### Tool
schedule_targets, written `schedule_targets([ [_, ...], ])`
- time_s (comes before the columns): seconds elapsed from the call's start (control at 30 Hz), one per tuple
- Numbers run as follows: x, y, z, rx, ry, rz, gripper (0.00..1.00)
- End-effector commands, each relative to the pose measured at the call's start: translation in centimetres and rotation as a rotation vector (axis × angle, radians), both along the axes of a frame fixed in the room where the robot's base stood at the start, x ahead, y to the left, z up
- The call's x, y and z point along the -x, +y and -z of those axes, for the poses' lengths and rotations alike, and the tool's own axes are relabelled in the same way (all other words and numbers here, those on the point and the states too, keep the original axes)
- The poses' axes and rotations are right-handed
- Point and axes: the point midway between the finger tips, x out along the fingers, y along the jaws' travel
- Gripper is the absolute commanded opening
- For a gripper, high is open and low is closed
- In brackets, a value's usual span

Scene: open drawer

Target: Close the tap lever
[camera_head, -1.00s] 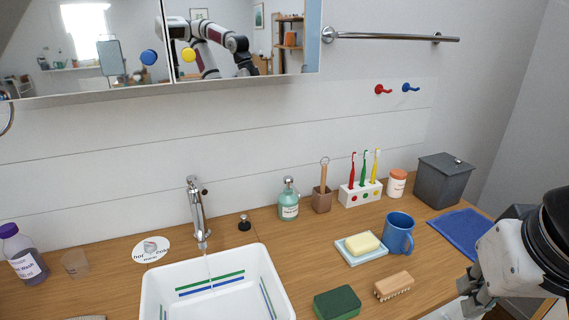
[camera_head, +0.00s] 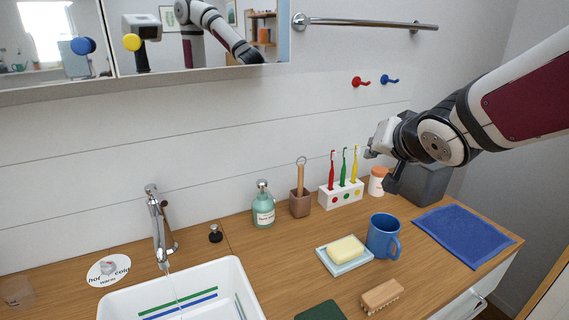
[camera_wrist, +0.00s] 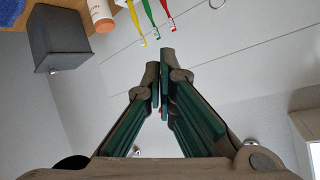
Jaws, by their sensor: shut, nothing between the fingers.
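The chrome tap (camera_head: 157,228) stands behind the white sink at the left in the head view. A thin water stream runs from its spout into the sink. The small tap lever (camera_head: 168,212) appears to be at the tap's right side; its exact position is hard to tell. My gripper (camera_head: 370,148) is far to the right of the tap, raised in front of the wall above the toothbrush holder and white jar. It is shut and empty. In the wrist view my gripper (camera_wrist: 166,55) shows its fingertips close together; the tap is not in that view.
A soap dispenser (camera_head: 263,206), brown cup (camera_head: 300,204) and toothbrush holder (camera_head: 340,195) stand between tap and gripper. A blue mug (camera_head: 382,236), soap dish (camera_head: 343,264) and brush (camera_head: 382,296) are in front. A cabinet (camera_head: 60,88) overhangs the tap; a grey bin (camera_head: 425,184) stands right.

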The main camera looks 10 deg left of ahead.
Motion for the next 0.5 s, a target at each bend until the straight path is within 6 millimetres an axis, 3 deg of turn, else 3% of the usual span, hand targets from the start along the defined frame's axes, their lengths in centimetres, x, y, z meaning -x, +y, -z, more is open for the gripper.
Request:
schedule_targets([
  [0.03, -2.2, 2.2, 1.1, -0.064, -0.022, -0.049, 0.0],
  [0.1, -4.3, 5.5, 1.9, -0.171, -0.051, -0.123, 0.0],
  [0.23, -6.6, 11.8, 4.1, -0.397, -0.047, -0.285, 0.0],
  [0.37, -6.5, 18.0, 6.7, -0.646, 0.038, -0.46, 0.0],
  [0.5, -4.3, 23.2, 9.8, -0.921, 0.218, -0.643, 0.0],
])
